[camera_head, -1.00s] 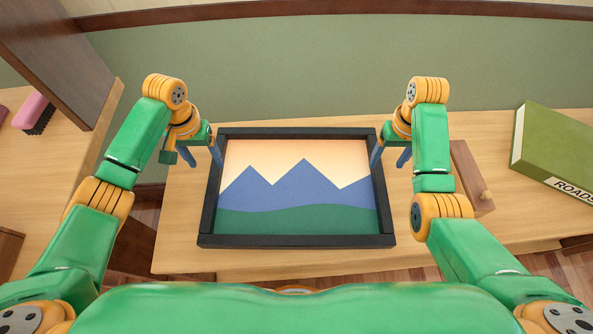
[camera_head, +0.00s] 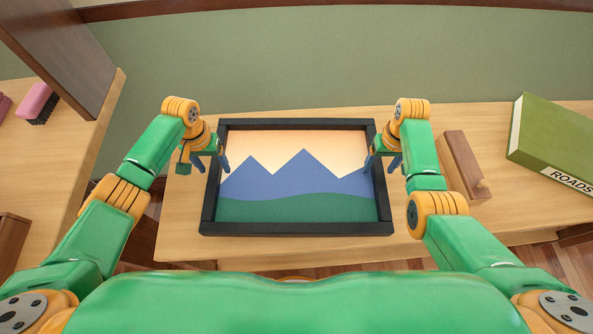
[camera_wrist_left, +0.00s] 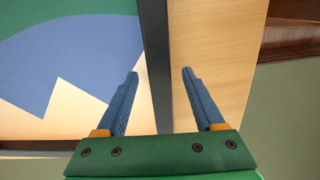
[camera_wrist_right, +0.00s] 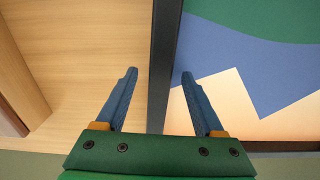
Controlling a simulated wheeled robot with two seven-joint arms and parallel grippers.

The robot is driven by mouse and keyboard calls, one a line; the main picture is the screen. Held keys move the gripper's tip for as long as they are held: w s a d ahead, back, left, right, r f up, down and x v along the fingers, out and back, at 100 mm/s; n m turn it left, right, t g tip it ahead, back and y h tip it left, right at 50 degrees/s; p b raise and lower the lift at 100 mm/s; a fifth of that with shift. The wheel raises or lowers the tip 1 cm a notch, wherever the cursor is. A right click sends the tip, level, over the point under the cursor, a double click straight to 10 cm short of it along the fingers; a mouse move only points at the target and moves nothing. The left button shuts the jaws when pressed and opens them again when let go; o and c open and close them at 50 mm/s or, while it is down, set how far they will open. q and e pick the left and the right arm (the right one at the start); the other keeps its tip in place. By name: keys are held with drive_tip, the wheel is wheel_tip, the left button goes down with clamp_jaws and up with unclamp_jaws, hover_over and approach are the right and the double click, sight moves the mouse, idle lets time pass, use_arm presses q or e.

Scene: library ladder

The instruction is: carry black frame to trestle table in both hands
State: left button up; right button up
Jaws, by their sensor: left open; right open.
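The black frame (camera_head: 297,124) lies flat on a pale wooden table top (camera_head: 180,215). It holds a picture of blue mountains and green hills. My left gripper (camera_head: 211,165) is open over the frame's left side. In the left wrist view its fingers (camera_wrist_left: 160,73) are on either side of the black bar (camera_wrist_left: 155,60), with gaps. My right gripper (camera_head: 383,165) is open over the right side. In the right wrist view its fingers (camera_wrist_right: 158,74) are on either side of the bar (camera_wrist_right: 164,50), the inner one closer. I cannot tell whether this is the trestle table.
A brown wooden block with a knob (camera_head: 463,165) lies right of my right gripper. A green book marked ROADS (camera_head: 556,145) lies further right. At left, another wooden surface (camera_head: 60,165) holds a pink brush (camera_head: 38,102) and a dark upright panel (camera_head: 70,45). A green wall stands behind.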

use_arm(q)
clamp_jaws()
use_arm(e)
clamp_jaws()
use_arm(q)
drive_tip(key=shift+r, duration=0.1)
use_arm(e)
drive_tip(key=shift+w+r, duration=0.1)
drive_tip(key=shift+r, duration=0.05)
idle(0.9)
